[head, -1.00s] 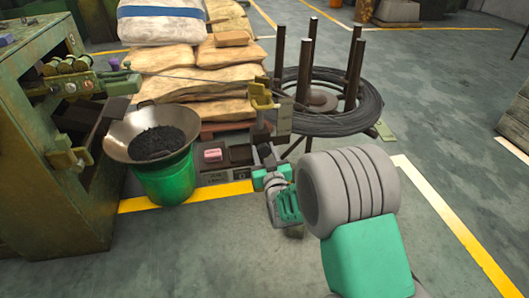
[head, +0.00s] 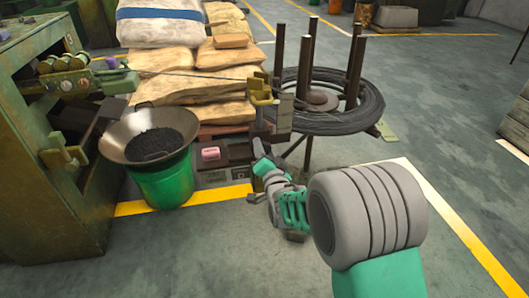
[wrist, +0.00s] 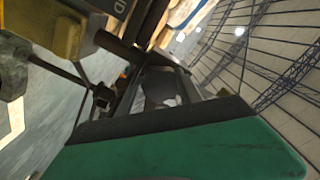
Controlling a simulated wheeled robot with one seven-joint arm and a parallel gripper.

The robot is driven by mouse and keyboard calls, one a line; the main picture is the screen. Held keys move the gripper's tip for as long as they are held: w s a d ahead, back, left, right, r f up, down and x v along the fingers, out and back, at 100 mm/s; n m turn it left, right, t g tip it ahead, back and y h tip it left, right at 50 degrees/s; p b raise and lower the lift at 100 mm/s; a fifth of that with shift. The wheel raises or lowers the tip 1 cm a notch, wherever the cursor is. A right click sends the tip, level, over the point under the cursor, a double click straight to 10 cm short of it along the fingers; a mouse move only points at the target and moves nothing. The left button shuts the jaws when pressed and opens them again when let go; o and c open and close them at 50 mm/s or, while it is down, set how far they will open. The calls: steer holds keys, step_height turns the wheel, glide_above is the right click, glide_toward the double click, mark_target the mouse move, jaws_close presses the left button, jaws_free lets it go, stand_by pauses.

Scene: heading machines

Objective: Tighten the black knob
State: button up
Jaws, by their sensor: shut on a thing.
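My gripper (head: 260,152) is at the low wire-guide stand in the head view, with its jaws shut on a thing. In the wrist view, a dark rounded piece, which looks like the black knob (wrist: 160,90), shows between the dark finger bars. In the head view the knob is hidden behind my gripper and wrist. The yellow guide bracket (head: 261,92) of the stand rises just above my gripper. I cannot tell how far the knob is turned.
A wide metal pan (head: 150,135) of dark pieces sits on a green bucket (head: 167,180) at the left, beside the green machine (head: 35,130). A wire coil (head: 340,120) on a posted reel stands behind my gripper. A pink block (head: 210,153) lies nearby.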

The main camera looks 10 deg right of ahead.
steer(key=m+b, duration=0.1)
steer(key=m, duration=0.3)
steer(key=shift+f+m, duration=0.1)
steer(key=shift+m, duration=0.2)
steer(key=shift+m+b, duration=0.8)
steer(key=shift+m, duration=1.1)
steer(key=o, duration=1.4)
steer(key=shift+c, duration=0.2)
